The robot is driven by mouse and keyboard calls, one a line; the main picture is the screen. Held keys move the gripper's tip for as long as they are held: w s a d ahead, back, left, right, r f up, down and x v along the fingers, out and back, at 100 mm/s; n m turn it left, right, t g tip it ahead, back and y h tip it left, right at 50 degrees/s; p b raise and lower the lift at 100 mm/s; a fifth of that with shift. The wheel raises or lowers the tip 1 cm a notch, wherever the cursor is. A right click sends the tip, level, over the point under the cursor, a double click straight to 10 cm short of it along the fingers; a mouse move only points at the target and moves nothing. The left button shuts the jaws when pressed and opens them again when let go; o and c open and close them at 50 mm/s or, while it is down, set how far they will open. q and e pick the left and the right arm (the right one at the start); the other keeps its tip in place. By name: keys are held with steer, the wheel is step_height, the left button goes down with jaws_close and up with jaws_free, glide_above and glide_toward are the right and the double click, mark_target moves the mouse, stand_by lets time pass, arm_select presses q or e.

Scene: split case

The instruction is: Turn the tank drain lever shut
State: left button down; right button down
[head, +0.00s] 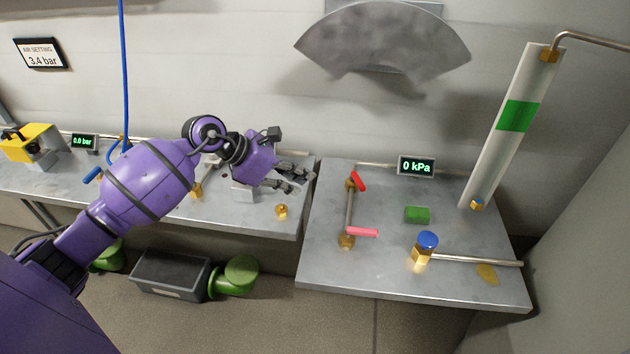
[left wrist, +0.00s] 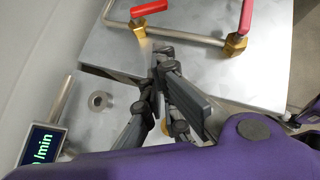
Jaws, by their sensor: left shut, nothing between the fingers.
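Two lever valves with brass bodies sit on the pipe at the left of the right bench; no label shows which is the tank drain. The back red lever (head: 358,181) slants toward the front right and also shows in the left wrist view (left wrist: 148,8). The front, pinker lever (head: 362,232) points right, crosswise to the pipe between the valves, and also shows in the left wrist view (left wrist: 247,16). My left gripper (head: 306,177) is shut and empty near the gap between the benches, left of both levers and apart from them. My right gripper is out of view.
The right bench (head: 325,265) holds a green block (head: 417,215), a blue-capped brass valve (head: 426,243) and a 0 kPa display (head: 416,167). A tall gauge panel (head: 495,160) with a green band leans at the right. A grey bin (head: 170,277) stands below the left bench.

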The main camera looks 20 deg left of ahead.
mark_target(358, 181)
arm_select(q)
steer(key=x, duration=0.9)
steer(key=shift+d+r+p, duration=0.1)
steer(key=shift+r+p, duration=0.1)
steer(key=shift+p, duration=0.1)
steer(key=shift+w+d+r+p, duration=0.2)
steer(key=shift+w+d+p, duration=0.1)
steer(key=shift+w+d, duration=0.65)
steer(key=shift+w+d+f, duration=0.1)
steer(key=shift+w+d, duration=0.3)
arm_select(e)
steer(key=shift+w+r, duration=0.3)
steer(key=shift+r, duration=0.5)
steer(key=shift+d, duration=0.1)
